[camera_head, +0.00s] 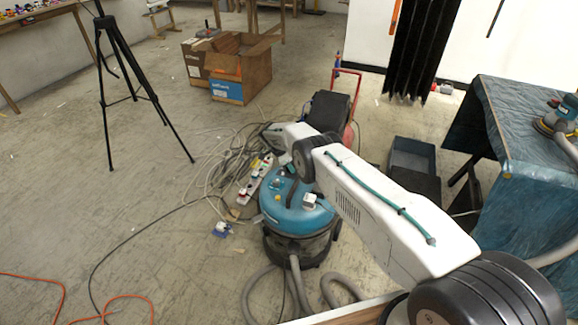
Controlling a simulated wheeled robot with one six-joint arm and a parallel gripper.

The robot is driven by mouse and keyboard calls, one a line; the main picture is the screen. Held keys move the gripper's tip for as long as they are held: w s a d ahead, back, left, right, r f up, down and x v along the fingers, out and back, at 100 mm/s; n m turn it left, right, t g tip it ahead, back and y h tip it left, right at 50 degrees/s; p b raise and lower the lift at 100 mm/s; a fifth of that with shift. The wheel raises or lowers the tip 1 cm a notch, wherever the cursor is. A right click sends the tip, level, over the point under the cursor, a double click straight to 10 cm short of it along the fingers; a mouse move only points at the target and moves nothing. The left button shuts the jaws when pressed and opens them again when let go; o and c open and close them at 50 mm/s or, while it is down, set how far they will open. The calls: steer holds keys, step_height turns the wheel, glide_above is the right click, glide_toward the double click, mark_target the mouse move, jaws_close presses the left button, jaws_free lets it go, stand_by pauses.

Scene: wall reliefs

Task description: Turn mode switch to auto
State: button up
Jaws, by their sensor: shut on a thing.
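A blue-topped vacuum cleaner (282,214) stands upright on the floor in the middle, with a dark lower body and a grey hose. Small yellow and white details show on its top. I cannot tell which of them, if any, is the mode switch. My white arm reaches from the lower right, over the vacuum's upper right side, and its far end bends left above the cleaner. My arm hides part of the vacuum's top and back. I cannot make out my gripper's fingers or what they are shut on.
A power strip (257,180) and tangled cables (215,165) lie left of the vacuum. A black tripod (125,75) stands at the upper left. Cardboard boxes (240,75) are behind. A dark bin (412,155) and a blue-covered table (530,130) are at right. The left floor is mostly clear.

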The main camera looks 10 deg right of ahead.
steer(key=shift+m, duration=0.4)
stand_by(0.3)
steer(key=o, duration=1)
steer(key=shift+r, duration=0.1)
steer(key=v, duration=0.7)
steer(key=shift+w+a+r, duration=0.2)
steer(key=shift+r, duration=0.05)
